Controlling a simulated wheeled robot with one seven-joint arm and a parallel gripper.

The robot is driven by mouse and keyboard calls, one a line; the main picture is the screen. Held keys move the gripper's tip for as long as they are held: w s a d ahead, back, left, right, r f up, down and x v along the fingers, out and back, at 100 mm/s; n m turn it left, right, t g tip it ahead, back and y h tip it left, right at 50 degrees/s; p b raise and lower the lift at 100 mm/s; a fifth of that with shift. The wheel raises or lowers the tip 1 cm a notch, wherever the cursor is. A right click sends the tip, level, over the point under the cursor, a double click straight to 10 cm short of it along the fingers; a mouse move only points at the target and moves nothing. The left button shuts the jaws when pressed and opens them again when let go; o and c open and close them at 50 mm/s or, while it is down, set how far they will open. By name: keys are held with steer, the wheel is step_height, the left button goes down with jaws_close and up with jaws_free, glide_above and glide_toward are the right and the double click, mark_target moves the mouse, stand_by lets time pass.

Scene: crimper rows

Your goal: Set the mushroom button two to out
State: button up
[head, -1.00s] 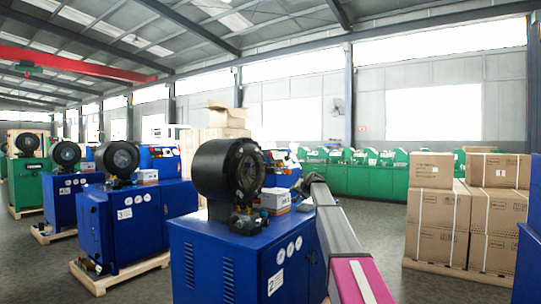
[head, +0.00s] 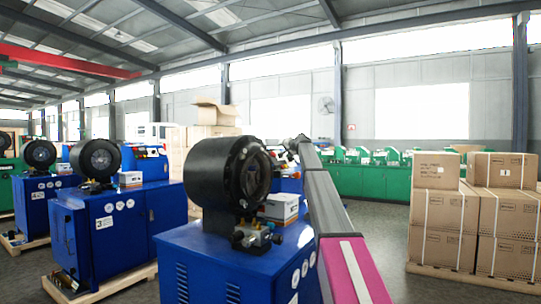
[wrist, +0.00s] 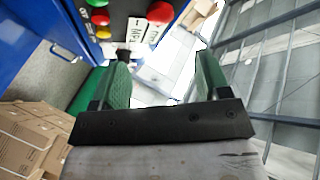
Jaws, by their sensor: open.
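My gripper (wrist: 164,57) is open and empty in the wrist view, with its two green fingers apart. I cannot tell which is button two, or whether either is in or out. In the head view, the nearest blue crimper (head: 225,262) carries a black round head (head: 228,172). My gripper (head: 299,143) is small and dark there, behind and right of that head.
Smaller green, yellow and red buttons (wrist: 103,33) and white labels sit on the panel. More blue crimpers (head: 100,225) stand at left. Stacked cartons (head: 440,225) stand on a pallet at right. Green machines (head: 370,180) line the back. Bare floor lies before the cartons.

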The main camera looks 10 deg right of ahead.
mark_target(274, 154)
steer(key=x, duration=1)
steer(key=shift+d, duration=0.15)
steer(key=shift+w+a+f, duration=0.15)
steer(key=shift+w+a, duration=0.15)
steer(key=shift+w, duration=0.2)
steer(key=c, duration=1.3)
steer(key=shift+s+d+r, duration=0.35)
steer(key=shift+d, duration=0.1)
steer(key=o, duration=1.3)
steer(key=shift+s, duration=0.1)
